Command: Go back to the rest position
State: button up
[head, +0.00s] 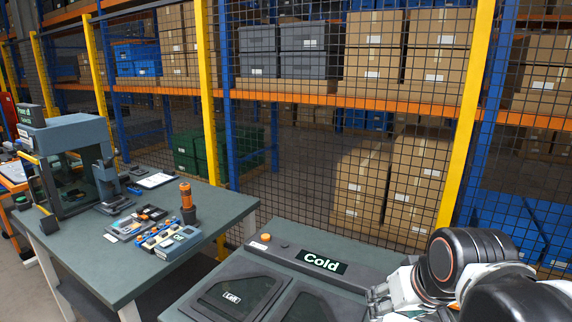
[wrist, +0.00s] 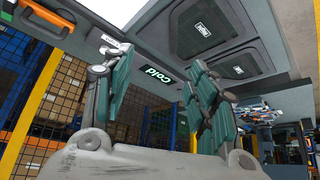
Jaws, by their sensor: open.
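My gripper (wrist: 160,100) is open and empty in the wrist view. Its two green-padded fingers stand apart, with the Cold station (wrist: 140,45) in view behind and between them. In the head view, my arm is at the lower right, over the right side of the Cold station (head: 290,250); the fingers are mostly out of sight there. The Cold station is a dark grey unit with recessed lids, both of which look closed.
A grey-green table (head: 110,255) on the left holds a press-like machine (head: 75,150), several small parts and an orange-and-black tool (head: 187,200). A mesh fence with yellow posts (head: 465,115) stands behind the stations, with shelves of boxes beyond it.

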jog(key=s+d+f, duration=0.1)
jog(key=s+d, duration=0.1)
jog(key=s, duration=0.3)
jog(key=shift+s+f+m+t+h+p, duration=0.25)
jog(key=shift+f+m+t+h+p, duration=0.05)
jog(key=shift+t, duration=0.1)
dwell(0.4)
